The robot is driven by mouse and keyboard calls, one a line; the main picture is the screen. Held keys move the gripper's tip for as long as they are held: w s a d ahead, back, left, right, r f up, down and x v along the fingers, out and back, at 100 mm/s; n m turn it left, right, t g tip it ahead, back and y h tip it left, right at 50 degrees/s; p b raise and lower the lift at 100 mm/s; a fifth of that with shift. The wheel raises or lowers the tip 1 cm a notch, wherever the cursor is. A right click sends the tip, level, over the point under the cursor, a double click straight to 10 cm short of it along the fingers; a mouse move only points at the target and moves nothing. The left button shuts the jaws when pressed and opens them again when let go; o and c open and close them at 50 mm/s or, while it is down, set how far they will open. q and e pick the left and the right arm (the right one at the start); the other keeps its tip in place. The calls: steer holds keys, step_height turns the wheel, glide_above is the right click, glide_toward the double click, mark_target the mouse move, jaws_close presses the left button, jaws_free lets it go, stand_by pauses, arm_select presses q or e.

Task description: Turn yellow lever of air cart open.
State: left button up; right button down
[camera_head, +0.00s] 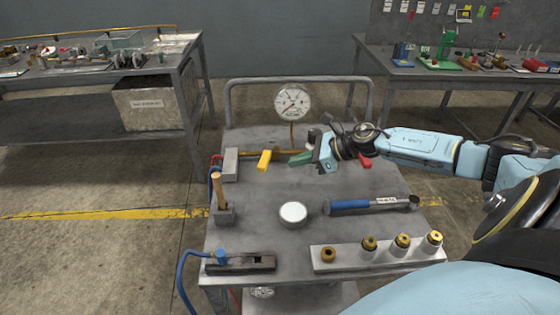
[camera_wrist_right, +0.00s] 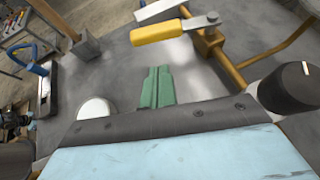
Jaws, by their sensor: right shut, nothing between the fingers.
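The air cart (camera_head: 260,190) is a grey-topped cart with a pressure gauge (camera_head: 293,101) at its back. The yellow lever (camera_head: 264,160) is near the back left of the top, by a brass pipe. In the right wrist view the yellow lever (camera_wrist_right: 158,32) lies beyond the fingertips, beside the brass pipe (camera_wrist_right: 225,65). My right gripper (camera_head: 299,158) is just right of the lever, its green fingers shut and empty. In the wrist view the right gripper (camera_wrist_right: 157,72) shows a gap to the lever. My left gripper is not in view.
A red lever (camera_head: 366,162) is right of my right gripper. Workbenches stand behind.

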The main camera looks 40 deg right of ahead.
mark_target(267, 156)
steer(key=w, duration=0.1)
steer(key=w+a, duration=0.1)
steer(key=a, duration=0.1)
steer(key=shift+w+a+f, duration=0.1)
steer(key=shift+w+f, duration=0.15)
steer(key=shift+w, duration=0.15)
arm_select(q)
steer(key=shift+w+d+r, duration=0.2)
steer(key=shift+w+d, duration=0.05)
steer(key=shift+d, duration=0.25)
arm_select(e)
steer(key=shift+w+a+f, duration=0.1)
steer(key=shift+w+a, duration=0.45)
steer(key=shift+w, duration=0.1)
arm_select(q)
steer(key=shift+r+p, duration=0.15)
steer(key=shift+p, duration=0.2)
